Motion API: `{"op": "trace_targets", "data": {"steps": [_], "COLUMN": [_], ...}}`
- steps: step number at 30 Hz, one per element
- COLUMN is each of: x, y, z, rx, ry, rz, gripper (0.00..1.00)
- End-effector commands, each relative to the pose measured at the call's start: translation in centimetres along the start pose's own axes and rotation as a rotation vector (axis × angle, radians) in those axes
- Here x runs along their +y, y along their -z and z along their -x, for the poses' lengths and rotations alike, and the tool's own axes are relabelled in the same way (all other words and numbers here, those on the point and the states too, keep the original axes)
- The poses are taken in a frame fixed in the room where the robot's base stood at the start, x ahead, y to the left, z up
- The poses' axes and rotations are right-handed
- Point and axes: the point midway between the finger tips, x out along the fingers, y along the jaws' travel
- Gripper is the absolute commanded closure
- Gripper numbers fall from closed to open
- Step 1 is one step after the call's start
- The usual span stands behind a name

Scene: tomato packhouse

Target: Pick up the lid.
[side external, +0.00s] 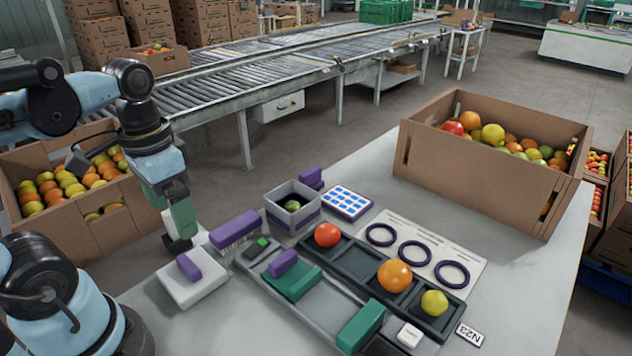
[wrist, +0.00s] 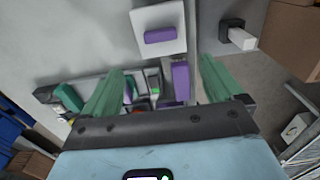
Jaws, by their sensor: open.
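The lid (side external: 190,289) is a white square slab with a purple block handle (side external: 189,268) on top. It lies flat on the grey table at the near left. In the wrist view the lid (wrist: 176,17) shows at the top middle, beyond my fingertips. My gripper (side external: 180,243) points down above the table, just behind the lid in the side view. Its green fingers stand apart in the wrist view (wrist: 158,72), with nothing held between them. The gripper does not touch the handle.
A purple-backed brush (side external: 234,228) lies close right of my gripper. A grey open box (side external: 292,215) holds a dark green fruit. A dark tray (side external: 345,261) holds red, orange and yellow fruit. A cardboard crate (side external: 480,165) of tomatoes stands at back right. Bare table lies in front of the lid.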

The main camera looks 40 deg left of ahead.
Motion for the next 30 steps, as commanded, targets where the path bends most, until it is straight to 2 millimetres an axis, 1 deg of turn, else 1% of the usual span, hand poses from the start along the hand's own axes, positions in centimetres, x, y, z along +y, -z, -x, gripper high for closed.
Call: {"op": "trace_targets", "data": {"steps": [2,4,12,18,26,30], "x": [-0.1,0.0,0.0,0.0,0.0,-0.1], "y": [-0.3,-0.4,-0.4,-0.4,-0.4,-0.4], "z": [-0.2,-0.8,-4.2,-6.0,-6.9,-7.7], "rx": [-0.019,-0.022,-0.019,-0.018,-0.018,-0.018], "ry": [-0.003,-0.004,-0.003,-0.003,-0.003,-0.003], "rz": [0.0,-0.001,-0.001,-0.001,-0.001,-0.001], "gripper": [0.06,0.06,0.06,0.06,0.06,0.06]}}
